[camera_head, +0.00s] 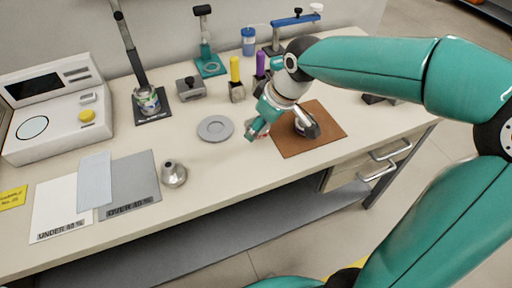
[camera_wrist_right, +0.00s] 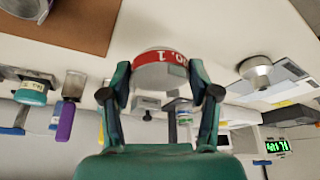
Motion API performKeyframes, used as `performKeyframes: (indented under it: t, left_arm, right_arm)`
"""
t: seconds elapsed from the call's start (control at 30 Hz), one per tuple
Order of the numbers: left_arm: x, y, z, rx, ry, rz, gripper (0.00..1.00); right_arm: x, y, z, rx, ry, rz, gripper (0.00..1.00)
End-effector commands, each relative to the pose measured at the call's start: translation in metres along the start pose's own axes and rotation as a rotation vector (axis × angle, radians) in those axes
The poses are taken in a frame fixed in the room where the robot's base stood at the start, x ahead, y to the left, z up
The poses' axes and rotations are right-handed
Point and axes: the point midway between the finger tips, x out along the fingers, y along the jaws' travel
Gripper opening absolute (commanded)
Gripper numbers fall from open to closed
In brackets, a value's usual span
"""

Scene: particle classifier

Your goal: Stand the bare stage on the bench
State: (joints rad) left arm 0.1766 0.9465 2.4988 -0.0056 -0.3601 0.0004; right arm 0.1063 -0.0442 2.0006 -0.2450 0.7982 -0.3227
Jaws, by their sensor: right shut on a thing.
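My right gripper (camera_head: 257,128) is shut on a short round stage with a red label. The stage (camera_wrist_right: 160,68) shows clearly between the two fingers in the right wrist view, where the gripper (camera_wrist_right: 163,85) grips its sides. In the head view the fingers mostly hide it. It is near the bench (camera_head: 225,175), just right of a flat grey disc (camera_head: 215,128); I cannot tell whether it touches the surface. My left gripper is not in view.
A brown mat (camera_head: 325,128) with a metal part (camera_head: 306,124) lies right of the gripper. A metal funnel-shaped piece (camera_head: 173,174) stands left, beside grey and white sheets. Yellow-handled (camera_head: 236,75) and purple-handled tools stand behind. The bench's front middle is clear.

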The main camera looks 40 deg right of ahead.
Motion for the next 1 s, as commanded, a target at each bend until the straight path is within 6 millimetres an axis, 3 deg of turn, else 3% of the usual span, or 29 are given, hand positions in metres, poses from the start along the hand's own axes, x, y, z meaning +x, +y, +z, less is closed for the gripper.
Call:
performKeyframes:
  t: [0.1, 0.27, 0.53, 0.93, 0.97, 1.0]
  left_arm:
    - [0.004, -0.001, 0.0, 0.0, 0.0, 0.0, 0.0]
    - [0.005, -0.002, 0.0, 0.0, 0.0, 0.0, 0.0]
    - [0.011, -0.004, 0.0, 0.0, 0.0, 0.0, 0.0]
    - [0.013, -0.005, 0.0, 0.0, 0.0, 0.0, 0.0]
    - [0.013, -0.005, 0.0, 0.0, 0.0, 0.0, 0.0]
    - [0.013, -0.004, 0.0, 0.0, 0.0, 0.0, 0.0]
  right_arm:
    - [0.018, 0.0, 0.008, 0.0, -0.002, -0.001, 0.21]
    - [0.027, 0.0, 0.011, 0.0, 0.001, 0.0, 0.21]
    - [0.059, 0.0, 0.024, 0.001, -0.001, -0.001, 0.21]
    - [0.066, -0.001, 0.026, -0.001, 0.002, -0.001, 0.21]
    - [0.067, -0.001, 0.026, -0.001, 0.001, -0.001, 0.63]
    - [0.066, -0.001, 0.026, -0.001, 0.001, -0.001, 0.69]
